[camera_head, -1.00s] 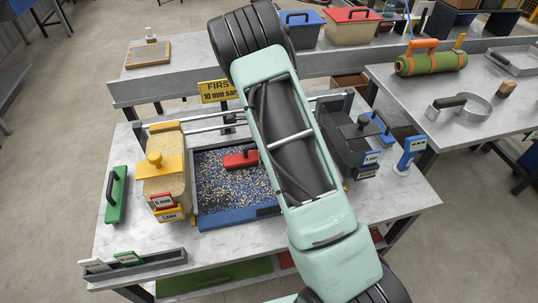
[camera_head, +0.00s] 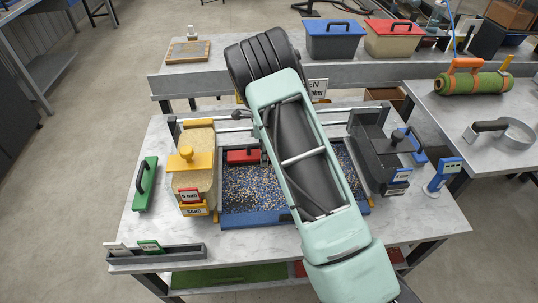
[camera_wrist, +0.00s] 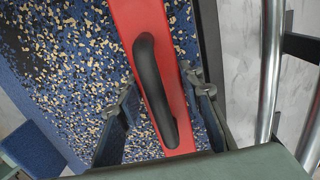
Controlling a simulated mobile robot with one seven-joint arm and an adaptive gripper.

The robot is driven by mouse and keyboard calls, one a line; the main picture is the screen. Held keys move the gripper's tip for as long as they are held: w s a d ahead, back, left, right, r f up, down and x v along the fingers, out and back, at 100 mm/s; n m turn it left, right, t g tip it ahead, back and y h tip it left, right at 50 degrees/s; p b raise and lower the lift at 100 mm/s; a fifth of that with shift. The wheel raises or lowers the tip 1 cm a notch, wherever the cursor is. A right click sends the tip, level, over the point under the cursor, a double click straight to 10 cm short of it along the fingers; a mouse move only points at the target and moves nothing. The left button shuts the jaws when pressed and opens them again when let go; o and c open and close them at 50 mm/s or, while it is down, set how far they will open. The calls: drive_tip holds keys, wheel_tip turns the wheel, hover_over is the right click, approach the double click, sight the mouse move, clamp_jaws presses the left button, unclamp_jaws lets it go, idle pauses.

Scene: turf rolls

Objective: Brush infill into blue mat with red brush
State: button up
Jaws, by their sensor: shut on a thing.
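The blue mat (camera_head: 262,218) lies on the near table, covered with blue, tan and dark speckled grains. The mat also fills the left of the wrist view (camera_wrist: 75,60). The red brush (camera_head: 243,156), with a black handle, is at the mat's back left part. In the wrist view the red brush (camera_wrist: 128,15) runs lengthwise between the fingers of my gripper (camera_wrist: 162,95), which is shut on it. In the head view the gripper is hidden behind my arm, which also covers the mat's right part.
A dark grey box (camera_head: 378,150) stands right. A green block (camera_head: 145,185) with a handle lies at the far left. Metal rails (camera_wrist: 270,70) run beside the gripper.

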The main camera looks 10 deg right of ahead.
drive_tip(key=shift+d, duration=0.15)
drive_tip(key=shift+d+b, duration=0.3)
drive_tip(key=shift+d, duration=1.25)
drive_tip(key=shift+a, duration=0.1)
drive_tip(key=shift+a, duration=1.6)
drive_tip(key=shift+d+b, duration=1.1)
drive_tip(key=shift+d, duration=6.9)
drive_tip(key=shift+a, duration=0.1)
drive_tip(key=shift+a, duration=1.55)
drive_tip(key=shift+d, duration=0.1)
